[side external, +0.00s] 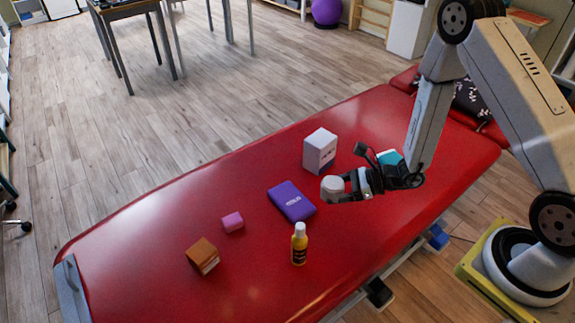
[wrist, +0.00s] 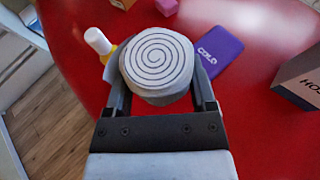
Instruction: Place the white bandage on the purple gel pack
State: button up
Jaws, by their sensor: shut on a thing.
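The white bandage (wrist: 157,62) is a roll with a spiral on its end face. My gripper (side external: 338,188) is shut on it, with a finger on either side in the wrist view. The bandage also shows at the gripper's tip in the side view (side external: 332,184), held above the red table. The purple gel pack (side external: 291,201) lies flat on the table, just left of the bandage in the side view. In the wrist view the gel pack (wrist: 219,50), marked COLD, is to the right of and beyond the bandage, which appears apart from it.
A yellow bottle with a white cap (side external: 299,245) stands in front of the gel pack. A white box (side external: 320,151) stands behind it. A pink block (side external: 233,222) and an orange-brown box (side external: 202,256) are to the left on the red table (side external: 130,235). A teal item (side external: 390,158) is partly hidden behind my arm.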

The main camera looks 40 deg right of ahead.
jog(key=shift+w, duration=0.1)
jog(key=w+f, duration=0.4)
jog(key=w, duration=0.5)
send_over(294, 199)
jog(key=s, duration=0.2)
notch_tip(294, 199, down, 4)
jog(key=shift+w+d+f, duration=0.1)
jog(key=shift+w, duration=0.05)
jog(key=shift+w+f, duration=0.55)
jog(key=shift+w+f, duration=0.15)
jog(key=shift+f, duration=0.05)
jog(key=shift+w+f, duration=0.1)
jog(key=shift+f, duration=1.55)
jog(key=shift+f, duration=0.1)
